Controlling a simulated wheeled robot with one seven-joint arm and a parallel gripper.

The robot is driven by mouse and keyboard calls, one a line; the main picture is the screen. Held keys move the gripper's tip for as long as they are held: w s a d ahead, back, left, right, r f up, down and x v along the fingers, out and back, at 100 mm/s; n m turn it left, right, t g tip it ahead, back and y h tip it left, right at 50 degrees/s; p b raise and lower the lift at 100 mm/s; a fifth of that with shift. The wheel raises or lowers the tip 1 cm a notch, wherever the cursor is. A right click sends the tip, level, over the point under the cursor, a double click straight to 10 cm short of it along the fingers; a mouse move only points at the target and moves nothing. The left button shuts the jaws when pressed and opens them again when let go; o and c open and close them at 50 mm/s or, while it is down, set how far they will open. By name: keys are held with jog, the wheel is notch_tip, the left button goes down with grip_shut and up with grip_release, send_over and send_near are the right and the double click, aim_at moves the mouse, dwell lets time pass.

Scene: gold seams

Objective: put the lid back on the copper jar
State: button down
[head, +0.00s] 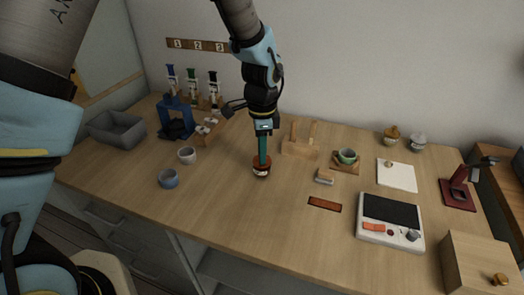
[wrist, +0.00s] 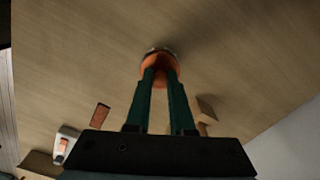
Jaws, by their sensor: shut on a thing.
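The copper jar (head: 261,174) stands upright on the table near the middle in the head view, with a pale band round its side. A round copper-orange lid (wrist: 158,68) shows at my fingertips in the wrist view, and as a reddish-brown top over the jar in the head view. My gripper (head: 262,162) points straight down and is shut on the lid; its two green fingers also show in the wrist view (wrist: 160,74). The lid is at the jar's mouth, but I cannot tell whether it is fully seated. The fingers hide part of it.
A blue cup (head: 168,179) and a white cup (head: 187,155) stand to the left. The table in front of the jar is clear.

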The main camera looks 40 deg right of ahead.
dwell(0.9)
jog(key=shift+c, duration=1.1)
grip_release()
jog(key=shift+r+p, duration=2.7)
jog(key=shift+r, duration=0.8)
grip_shut()
